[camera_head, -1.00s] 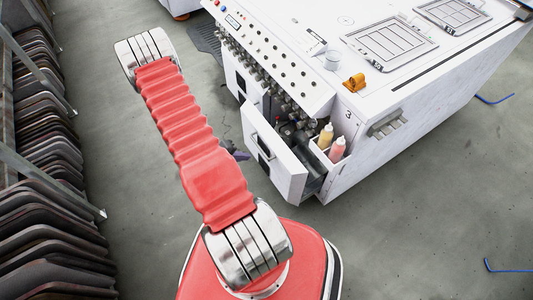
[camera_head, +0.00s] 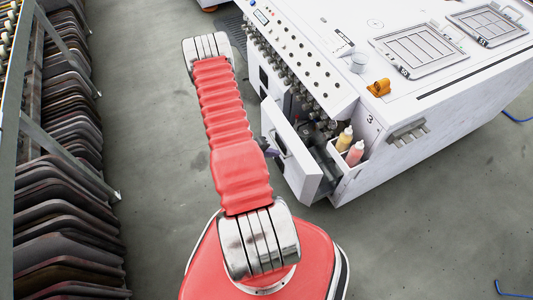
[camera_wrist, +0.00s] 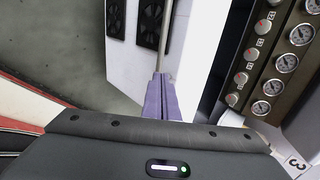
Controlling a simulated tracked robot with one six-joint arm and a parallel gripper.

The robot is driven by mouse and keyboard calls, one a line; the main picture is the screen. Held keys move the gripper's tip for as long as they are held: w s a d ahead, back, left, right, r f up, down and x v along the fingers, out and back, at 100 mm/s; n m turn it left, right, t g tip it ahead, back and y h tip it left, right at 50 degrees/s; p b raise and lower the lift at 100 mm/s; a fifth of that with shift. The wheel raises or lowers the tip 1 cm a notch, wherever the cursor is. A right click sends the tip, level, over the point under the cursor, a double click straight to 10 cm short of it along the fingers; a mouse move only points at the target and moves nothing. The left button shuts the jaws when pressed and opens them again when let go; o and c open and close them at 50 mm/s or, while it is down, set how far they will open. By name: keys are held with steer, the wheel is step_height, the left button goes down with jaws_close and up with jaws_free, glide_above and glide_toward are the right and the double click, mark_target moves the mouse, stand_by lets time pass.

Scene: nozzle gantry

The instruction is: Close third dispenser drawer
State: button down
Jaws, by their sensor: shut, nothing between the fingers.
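The third dispenser drawer stands open below the label 3 on the white machine. Its white front (camera_head: 290,155) juts outward in the head view. A yellow-capped bottle (camera_head: 344,139) and a pink bottle (camera_head: 355,153) stand at its inner end. In the wrist view my gripper (camera_wrist: 161,98) is shut and empty. Its fingertips overlap the lower end of a grey bar in front of a white panel (camera_wrist: 125,68) with black grilles; contact cannot be told.
An orange part (camera_head: 379,88) and a cup (camera_head: 358,63) sit on the machine top. A rack of dark panels (camera_head: 65,200) stands at left. Grey floor (camera_head: 150,150) between is clear.

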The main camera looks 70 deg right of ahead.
mark_target(290, 150)
steer(key=shift+s+d+f, duration=0.25)
steer(key=shift+s+d, duration=0.6)
steer(key=shift+d, duration=0.1)
steer(key=shift+s+d+f, duration=0.2)
steer(key=shift+s+d, duration=0.6)
steer(key=shift+d, duration=0.1)
steer(key=shift+d, duration=0.1)
